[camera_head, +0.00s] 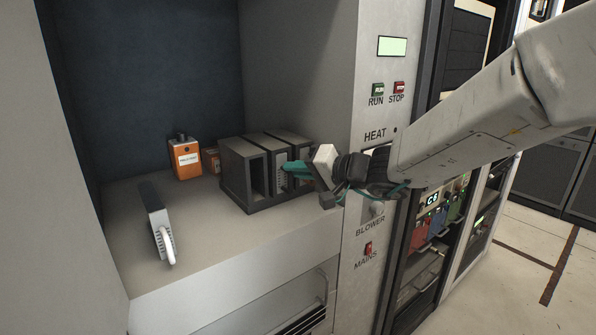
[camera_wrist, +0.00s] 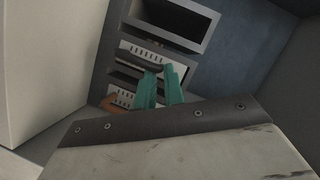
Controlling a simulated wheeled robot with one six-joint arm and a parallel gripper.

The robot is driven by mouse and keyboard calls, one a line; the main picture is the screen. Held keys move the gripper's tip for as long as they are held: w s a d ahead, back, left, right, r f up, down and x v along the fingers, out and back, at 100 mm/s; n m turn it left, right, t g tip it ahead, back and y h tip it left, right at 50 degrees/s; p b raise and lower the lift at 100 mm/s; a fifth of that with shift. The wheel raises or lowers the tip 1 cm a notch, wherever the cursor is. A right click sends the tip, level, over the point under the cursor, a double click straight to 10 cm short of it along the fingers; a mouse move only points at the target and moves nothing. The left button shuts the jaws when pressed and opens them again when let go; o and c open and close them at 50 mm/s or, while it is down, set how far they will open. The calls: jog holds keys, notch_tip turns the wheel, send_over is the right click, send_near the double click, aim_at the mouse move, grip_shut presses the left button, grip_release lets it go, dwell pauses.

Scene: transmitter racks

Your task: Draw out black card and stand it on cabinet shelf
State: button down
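A dark rack (camera_head: 243,193) stands on the cabinet shelf (camera_head: 215,235). Its left slot is empty, and two cards with pale slotted fronts sit in the other slots. The wrist view shows a card with a black handle (camera_wrist: 136,56); it sits in the rack beside the empty slot. My gripper (camera_head: 290,167) is at the rack front, its teal fingers in front of the cards. In the wrist view my gripper (camera_wrist: 160,70) has its fingertips at the end of the black handle, with a gap between the fingers. Whether they press on the handle I cannot tell.
An orange-brown handle (camera_wrist: 118,103) shows on the neighbouring card. Bare shelf lies left of the rack.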

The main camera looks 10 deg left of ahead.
jog(key=shift+s+f, duration=0.15)
jog(key=shift+s+d+f, duration=0.15)
jog(key=shift+s+d, duration=0.8)
jog(key=shift+d, duration=0.1)
jog(key=shift+s+d, duration=0.9)
jog(key=shift+d, duration=0.25)
jog(key=shift+s+d+r, duration=0.1)
jog(key=shift+d+r, duration=0.05)
jog(key=shift+r, duration=0.05)
jog(key=shift+s+d, duration=0.5)
jog(key=shift+d, duration=0.1)
jog(key=c, duration=1.5)
grip_release()
jog(key=shift+o, duration=0.2)
